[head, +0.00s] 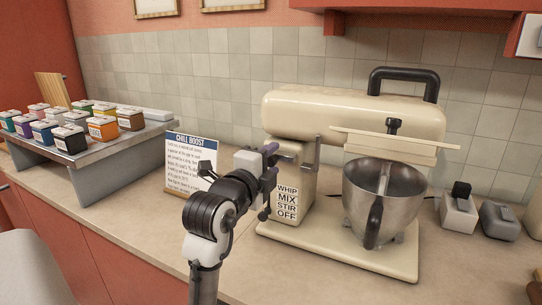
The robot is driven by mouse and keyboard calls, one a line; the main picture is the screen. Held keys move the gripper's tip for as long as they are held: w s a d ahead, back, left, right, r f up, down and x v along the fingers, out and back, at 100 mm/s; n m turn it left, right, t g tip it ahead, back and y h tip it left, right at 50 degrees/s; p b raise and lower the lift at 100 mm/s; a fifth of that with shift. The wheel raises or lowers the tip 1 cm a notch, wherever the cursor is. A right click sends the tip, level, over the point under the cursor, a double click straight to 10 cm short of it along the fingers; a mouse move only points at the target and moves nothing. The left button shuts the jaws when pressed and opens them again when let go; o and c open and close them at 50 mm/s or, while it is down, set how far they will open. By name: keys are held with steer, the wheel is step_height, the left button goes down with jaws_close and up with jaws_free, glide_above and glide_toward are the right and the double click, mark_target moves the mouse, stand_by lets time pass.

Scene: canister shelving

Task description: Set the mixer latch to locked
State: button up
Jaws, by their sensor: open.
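The cream stand mixer (350,114) stands on the counter at the right of centre, its head level above a steel bowl (382,200). A grey upright lever (317,151) shows on the side of its column, and a dark knob (264,215) shows lower, beside a label reading WHIP, MIX, STIR, OFF. I cannot tell for certain which is the latch, or its setting. My gripper (269,161) is open, with purple-grey fingers in front of the column's left side. It hides part of the column; whether it touches anything cannot be told.
A sign headed CHILL BOOST (187,165) stands behind my arm. Small grey appliances (498,220) stand right of the mixer. The counter (290,280) is clear in front of the mixer.

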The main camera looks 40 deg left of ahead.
mark_target(292, 161)
steer(key=shift+w, duration=0.25)
jaws_close()
steer(key=d, duration=0.2)
steer(key=w+d+b, duration=0.1)
steer(key=shift+d+b, duration=0.3)
steer(key=shift+d, duration=0.1)
jaws_free()
steer(key=shift+d, duration=0.1)
steer(key=shift+s, duration=0.1)
